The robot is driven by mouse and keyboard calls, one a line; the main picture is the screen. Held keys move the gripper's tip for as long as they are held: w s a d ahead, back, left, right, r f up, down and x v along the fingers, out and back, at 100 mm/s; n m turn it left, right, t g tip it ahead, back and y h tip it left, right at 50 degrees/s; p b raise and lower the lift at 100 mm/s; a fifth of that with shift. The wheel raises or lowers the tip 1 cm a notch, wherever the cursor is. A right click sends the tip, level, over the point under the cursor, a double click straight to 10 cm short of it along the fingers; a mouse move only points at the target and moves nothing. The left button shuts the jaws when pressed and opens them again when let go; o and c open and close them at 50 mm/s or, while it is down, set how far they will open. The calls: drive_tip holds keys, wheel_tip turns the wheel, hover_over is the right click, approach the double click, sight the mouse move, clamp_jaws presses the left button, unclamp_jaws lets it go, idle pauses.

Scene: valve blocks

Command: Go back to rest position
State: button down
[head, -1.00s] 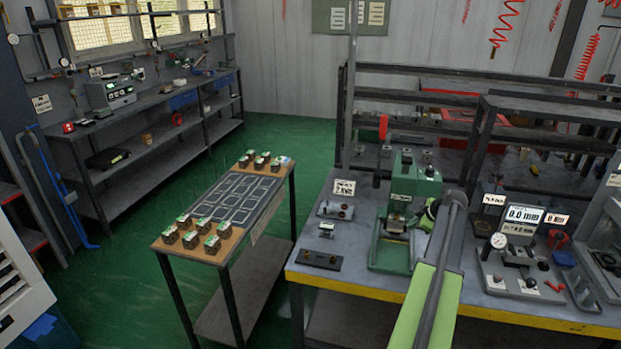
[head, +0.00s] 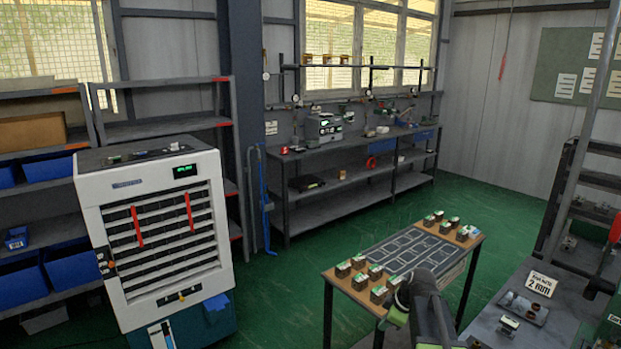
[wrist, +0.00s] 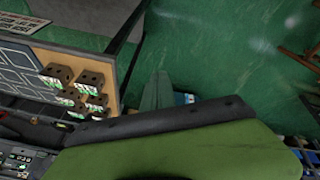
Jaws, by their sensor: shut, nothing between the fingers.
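My gripper (wrist: 160,90) shows in the wrist view as a narrow tip beyond the large green and black body of my arm. It is shut and empty, above the green floor and apart from the blocks. In the head view my arm shows at the lower right, in front of the table's near end; the fingers cannot be made out there. The valve blocks (head: 358,263) stand in two groups on the wooden ends of a small table (head: 339,283). Some near-end blocks (wrist: 91,80) also show at the left of the wrist view.
A white cabinet (head: 165,240) with red handles stands at the left. A workbench (head: 527,319) with a "2 mm" sign is at the right. A long shelf bench (head: 345,160) runs along the back wall. Green floor (head: 290,300) is clear between cabinet and table.

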drive_tip(key=s+a+f+m+g, duration=0.1)
drive_tip(key=s+a+m+g, duration=0.1)
drive_tip(key=s+a, duration=0.65)
drive_tip(key=s+m+g+h, duration=0.1)
drive_tip(key=s+m+h, duration=0.1)
drive_tip(key=s+m, duration=0.5)
drive_tip(key=f+m, duration=0.1)
drive_tip(key=m, duration=0.2)
drive_tip(key=shift+s+m+g+h, duration=0.2)
drive_tip(key=shift+m+g+h, duration=0.1)
drive_tip(key=shift+g+h, duration=0.1)
drive_tip(key=shift+d, duration=0.1)
